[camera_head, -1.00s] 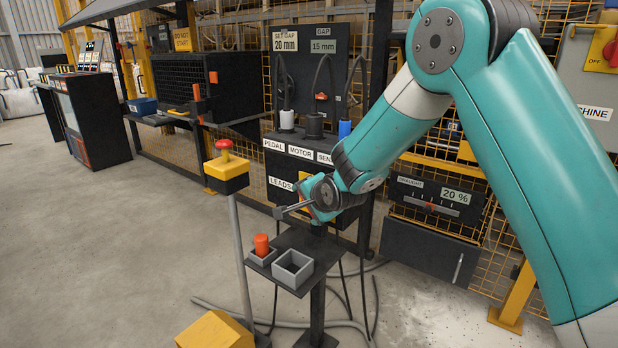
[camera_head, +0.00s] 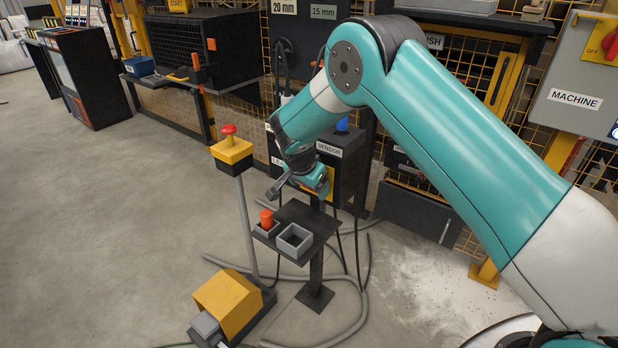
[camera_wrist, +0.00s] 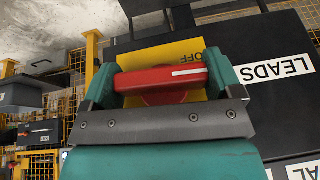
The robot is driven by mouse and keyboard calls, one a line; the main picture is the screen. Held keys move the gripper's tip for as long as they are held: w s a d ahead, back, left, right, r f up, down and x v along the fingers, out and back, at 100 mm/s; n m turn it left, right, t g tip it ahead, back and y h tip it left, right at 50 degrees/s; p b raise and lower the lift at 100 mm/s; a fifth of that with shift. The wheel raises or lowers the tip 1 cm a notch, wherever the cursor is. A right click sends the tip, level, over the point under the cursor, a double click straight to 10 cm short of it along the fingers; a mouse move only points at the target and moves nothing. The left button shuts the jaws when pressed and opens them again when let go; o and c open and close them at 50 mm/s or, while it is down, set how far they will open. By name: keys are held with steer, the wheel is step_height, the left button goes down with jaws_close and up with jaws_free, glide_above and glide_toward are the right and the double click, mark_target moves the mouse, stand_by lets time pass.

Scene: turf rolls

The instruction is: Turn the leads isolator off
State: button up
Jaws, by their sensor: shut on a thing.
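The leads isolator has a red handle (camera_wrist: 165,82) on a yellow plate (camera_wrist: 150,55) marked OFF, with a white LEADS label (camera_wrist: 272,66) beside it. In the wrist view the handle lies across the picture, its white line at the right end. My gripper (camera_wrist: 160,84) is shut on the handle, one teal finger at each end. In the head view the dark leads box (camera_head: 345,172) stands behind my wrist.
A small stand below my wrist bears an orange cylinder (camera_head: 266,218) and an empty grey square holder (camera_head: 295,240). A red button on a yellow post box (camera_head: 231,150) stands left. A yellow pedal (camera_head: 228,302), hoses and cables lie on the floor. The MACHINE isolator box (camera_head: 575,90) is right.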

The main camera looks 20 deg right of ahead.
steer(key=shift+s+g+p, duration=0.1)
steer(key=shift+g+p, duration=0.2)
steer(key=shift+g, duration=0.2)
steer(key=o, duration=0.7)
steer(key=shift+o, duration=0.2)
steer(key=shift+r+h, duration=0.1)
steer(key=shift+h, duration=0.2)
steer(key=v, duration=1.7)
